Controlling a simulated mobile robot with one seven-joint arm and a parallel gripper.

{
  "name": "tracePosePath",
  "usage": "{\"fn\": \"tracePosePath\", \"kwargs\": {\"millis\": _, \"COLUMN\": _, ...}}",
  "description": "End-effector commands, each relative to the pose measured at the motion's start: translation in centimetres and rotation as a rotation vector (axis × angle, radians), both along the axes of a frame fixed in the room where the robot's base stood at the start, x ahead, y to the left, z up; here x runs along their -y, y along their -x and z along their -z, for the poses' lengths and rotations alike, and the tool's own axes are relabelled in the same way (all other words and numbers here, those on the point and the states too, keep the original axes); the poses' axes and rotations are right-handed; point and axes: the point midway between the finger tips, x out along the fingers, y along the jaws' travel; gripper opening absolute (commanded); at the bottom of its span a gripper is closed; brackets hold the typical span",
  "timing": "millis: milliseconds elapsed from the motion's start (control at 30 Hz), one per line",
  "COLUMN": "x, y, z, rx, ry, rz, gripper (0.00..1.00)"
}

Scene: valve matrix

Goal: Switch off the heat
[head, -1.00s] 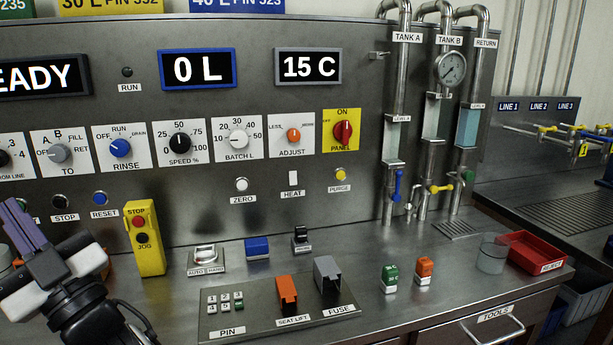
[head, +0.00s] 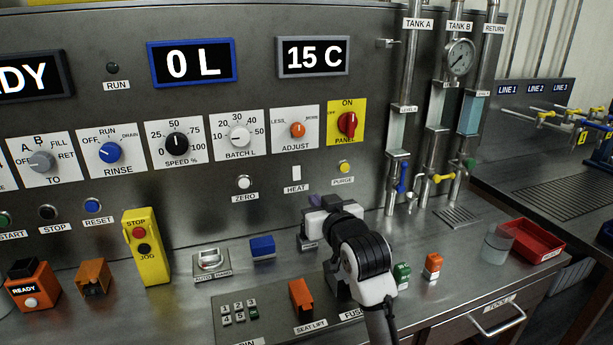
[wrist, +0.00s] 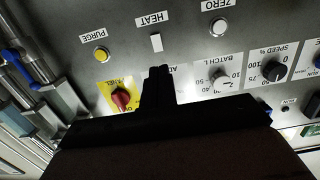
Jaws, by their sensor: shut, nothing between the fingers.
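The heat switch (head: 296,173) is a small white upright rectangle on the steel panel, with a HEAT label below it. It also shows, upside down, in the wrist view (wrist: 156,43), just beyond my fingertips. My gripper (wrist: 158,72) is shut and empty, and in the wrist view it points towards the switch with a gap in the picture. In the head view my gripper (head: 318,202) is below and slightly right of the switch; its fingertips are mostly hidden by the hand. The temperature display (head: 314,57) reads 15 C.
The white ZERO button (head: 243,183) is left of the switch and the yellow PURGE button (head: 345,167) is right. The red panel knob (head: 347,124) and orange ADJUST knob (head: 297,130) are above. The orange seat lift cover (head: 301,299) stands on the counter below.

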Motion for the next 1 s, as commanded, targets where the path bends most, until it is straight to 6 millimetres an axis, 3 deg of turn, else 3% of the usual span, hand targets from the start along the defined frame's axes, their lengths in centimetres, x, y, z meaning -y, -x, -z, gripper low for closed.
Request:
{"fn": "tracePosePath", "kwargs": {"millis": 367, "x": 0.6, "y": 0.0, "z": 0.2, "rx": -0.012, "ry": 0.001, "rz": 0.007, "gripper": 0.0}}
{"fn": "tracePosePath", "kwargs": {"millis": 533, "x": 0.3, "y": -0.9, "z": 0.2, "rx": -0.015, "ry": 0.0, "rz": 0.007, "gripper": 0.0}}
{"fn": "tracePosePath", "kwargs": {"millis": 1000, "x": -2.6, "y": -9.7, "z": 1.1, "rx": -0.015, "ry": 0.004, "rz": 0.007, "gripper": 0.0}}
